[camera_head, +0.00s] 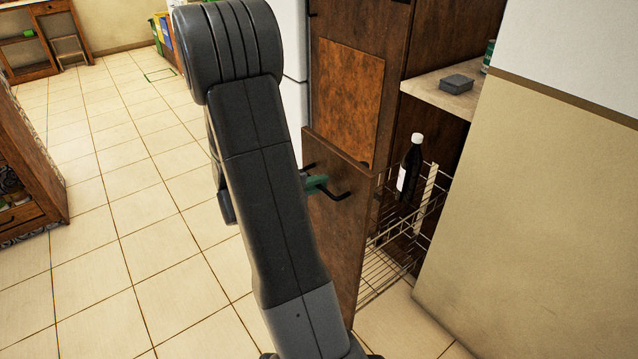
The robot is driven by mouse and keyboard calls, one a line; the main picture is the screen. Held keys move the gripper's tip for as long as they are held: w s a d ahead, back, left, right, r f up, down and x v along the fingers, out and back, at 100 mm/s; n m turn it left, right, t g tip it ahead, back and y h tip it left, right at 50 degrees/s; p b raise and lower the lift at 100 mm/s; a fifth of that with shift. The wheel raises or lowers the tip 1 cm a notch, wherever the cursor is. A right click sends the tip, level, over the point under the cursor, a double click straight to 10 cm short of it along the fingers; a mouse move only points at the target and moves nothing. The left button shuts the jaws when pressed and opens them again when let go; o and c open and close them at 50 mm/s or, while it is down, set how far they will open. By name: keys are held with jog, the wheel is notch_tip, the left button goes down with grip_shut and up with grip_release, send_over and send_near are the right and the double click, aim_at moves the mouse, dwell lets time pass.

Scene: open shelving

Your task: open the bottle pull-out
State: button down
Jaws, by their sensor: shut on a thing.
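The bottle pull-out stands out from the cabinet, with its brown wooden front (345,235) well forward and its wire basket (388,262) showing behind. A dark bottle (411,165) with a white cap and label stands upright in the basket. The front has a black bar handle (338,195). My gripper (316,184) shows only as a green fingertip part at the handle; my arm hides the rest. It is shut on the handle.
A beige wall (540,190) stands close on the right of the pull-out. Tiled floor (120,220) is clear on the left, with a wooden cabinet (35,165) at the left edge.

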jog(key=c, duration=1.6)
grip_release()
jog(key=shift+c, duration=0.2)
jog(key=p+v, duration=0.1)
jog(key=v, duration=1.2)
jog(key=shift+s+a+p, duration=0.2)
jog(key=shift+a+p, duration=0.1)
jog(key=shift+p, duration=0.05)
jog(key=shift+d, duration=0.1)
jog(key=b+x, duration=0.1)
jog(key=x, duration=1.2)
jog(key=shift+w+d+b, duration=0.25)
jog(key=shift+b, duration=0.1)
